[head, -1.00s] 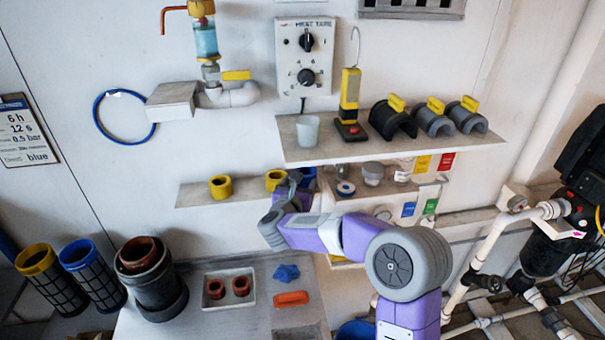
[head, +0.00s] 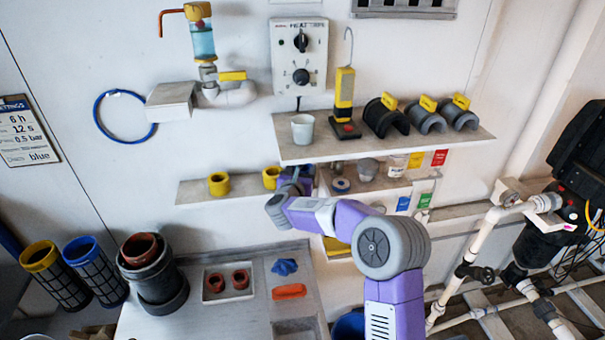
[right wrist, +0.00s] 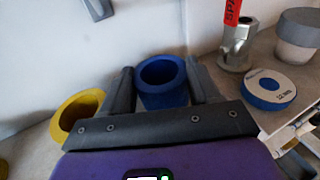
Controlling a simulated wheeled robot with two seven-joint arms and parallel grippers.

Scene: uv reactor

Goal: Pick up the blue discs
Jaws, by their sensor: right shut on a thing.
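A blue ring (right wrist: 163,98), thick-walled with an open top, stands upright between the two dark fingers of my right gripper (right wrist: 161,82) in the right wrist view. The gripper is shut on it. In the head view my right gripper (head: 291,183) is at the lower shelf, just right of a yellow ring, and mostly hides the blue ring. A flat white-and-blue disc (right wrist: 268,88), like a tape roll, lies on the shelf to the right; it also shows in the head view (head: 341,186). My left gripper is not in view.
Yellow rings (head: 219,184) stand on the lower shelf (head: 193,194). The upper shelf (head: 380,147) overhangs to the right, holding a white cup (head: 303,129) and grey clamps. A metal fitting (right wrist: 237,45) stands near the white-and-blue disc. A blue knob (head: 285,266) is on the bench below.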

